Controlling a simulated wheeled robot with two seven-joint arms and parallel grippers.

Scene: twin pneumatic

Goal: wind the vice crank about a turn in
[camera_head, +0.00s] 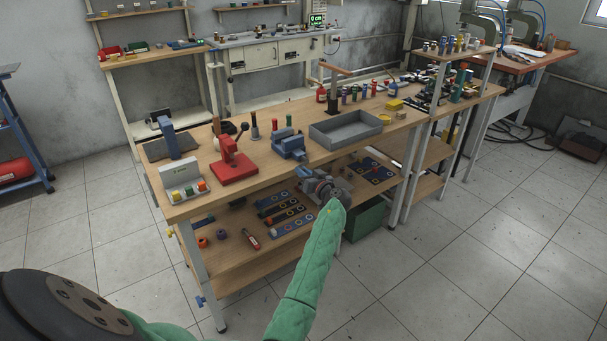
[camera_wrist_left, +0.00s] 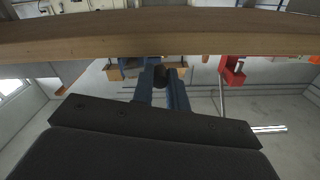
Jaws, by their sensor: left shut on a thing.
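The blue vice (camera_head: 289,142) stands on the wooden bench at its front edge, in the middle of the head view. My left arm reaches up to the bench front, and my left gripper (camera_head: 303,172) is just below the vice, in front of the bench edge. In the left wrist view the two blue fingers (camera_wrist_left: 162,88) are closed around a dark round knob (camera_wrist_left: 160,75), which looks like the crank's handle. The rest of the crank is too small or hidden to make out. My right gripper is in neither view.
A red press (camera_head: 233,163) stands left of the vice, and a grey tray (camera_head: 346,129) is to its right. The bench edge (camera_wrist_left: 150,36) crosses the left wrist view close to the fingers. A lower shelf (camera_head: 238,262) holds several tools. The floor in front is clear.

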